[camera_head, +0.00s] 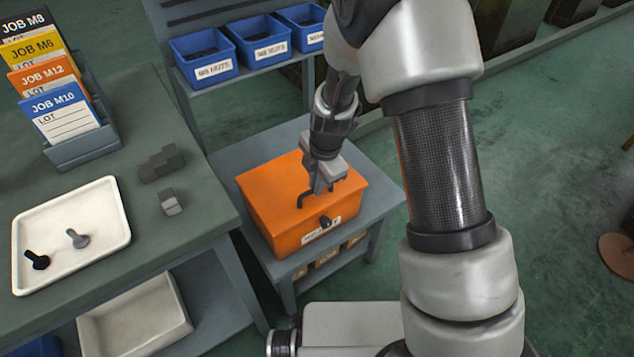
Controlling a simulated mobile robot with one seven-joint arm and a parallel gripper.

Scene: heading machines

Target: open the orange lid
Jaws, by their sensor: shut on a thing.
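An orange box with an orange lid (272,189) sits on a small grey stand in the middle of the view. The lid looks closed, lying flat on the box. A dark handle (302,200) stands on top of the lid. My gripper (318,187) points down at the lid and is shut on this handle. The fingertips partly hide the handle. A dark latch or knob (325,221) and a white label show on the front of the box.
A workbench at left holds a white tray (20,262) with two bolts, grey blocks (162,163) and a rack of job cards (62,112). Blue nut bins (203,58) stand on a shelf behind. Green floor is free at right.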

